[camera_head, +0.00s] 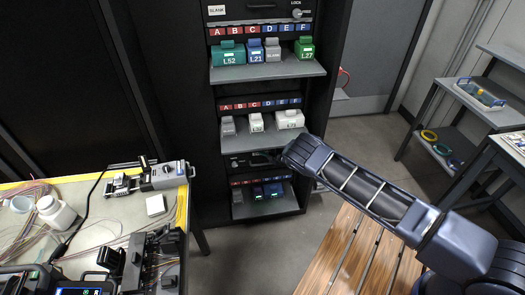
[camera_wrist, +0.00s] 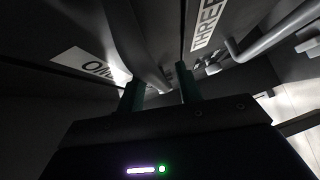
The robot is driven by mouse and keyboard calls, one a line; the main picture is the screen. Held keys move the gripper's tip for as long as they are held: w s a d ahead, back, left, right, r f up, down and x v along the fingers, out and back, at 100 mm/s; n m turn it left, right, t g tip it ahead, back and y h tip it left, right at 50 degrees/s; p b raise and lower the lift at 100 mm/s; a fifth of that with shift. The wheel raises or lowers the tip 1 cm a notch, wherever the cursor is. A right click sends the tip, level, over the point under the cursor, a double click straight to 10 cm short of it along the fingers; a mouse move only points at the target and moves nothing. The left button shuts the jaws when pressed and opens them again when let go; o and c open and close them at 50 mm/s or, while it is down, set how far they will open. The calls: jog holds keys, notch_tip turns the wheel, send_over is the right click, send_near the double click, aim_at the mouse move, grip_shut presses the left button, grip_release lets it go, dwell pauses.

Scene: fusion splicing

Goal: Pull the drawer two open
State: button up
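A dark cabinet (camera_head: 222,105) stands at the back middle in the head view. My arm reaches it from the lower right. My gripper (camera_wrist: 160,90) is at the cabinet front, with its two green fingertips apart. In the wrist view, a curved bar handle (camera_wrist: 140,50) runs down from the top and ends between the fingertips; I cannot tell whether they touch it. A label reading "ON", partly hidden by the handle (camera_wrist: 85,65), is at left, and a "THREE" label (camera_wrist: 208,22) is at right. No label reading two is visible. In the head view, the fingertips are too small to make out.
Several cabinet trays stick out, including an upper tray (camera_head: 300,68) with coloured modules and a middle tray (camera_head: 270,140) with white ones. A cluttered workbench (camera_head: 100,225) is at left, a slatted wooden surface (camera_head: 340,255) at lower right. A rack (camera_head: 430,130) stands at right.

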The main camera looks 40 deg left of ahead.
grip_shut()
jog(key=shift+s, duration=0.1)
jog(key=s+d, duration=2.5)
jog(key=shift+s+d, duration=0.35)
jog(key=shift+d, duration=0.05)
grip_release()
jog(key=shift+r, duration=0.1)
